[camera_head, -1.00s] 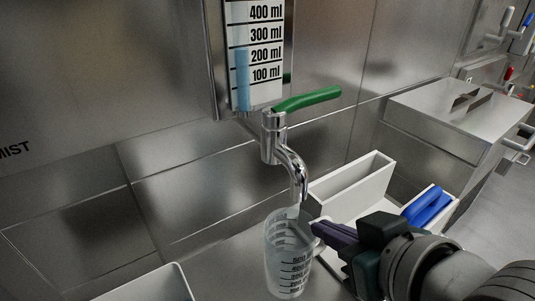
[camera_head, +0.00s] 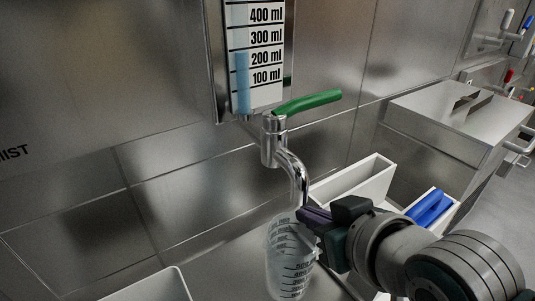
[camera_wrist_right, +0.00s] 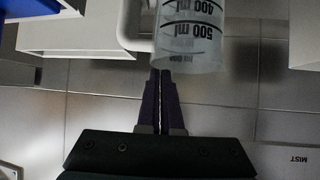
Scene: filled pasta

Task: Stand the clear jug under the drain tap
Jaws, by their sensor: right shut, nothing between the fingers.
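The clear jug (camera_head: 283,272) with dark measuring marks stands below the drain tap (camera_head: 291,163), its mouth close under the spout as seen in the head view. The tap has a green lever handle (camera_head: 308,102). My right gripper (camera_head: 304,214) is shut and empty, its purple fingers at the jug's upper right side, overlapping its rim. My left gripper is not in view.
A gauge (camera_head: 262,58) with blue liquid hangs above the tap. A white open bin (camera_head: 352,186) and a white tray holding a blue item (camera_head: 431,207) stand to the right, near a metal box (camera_head: 450,118). A white container (camera_head: 160,287) is at lower left.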

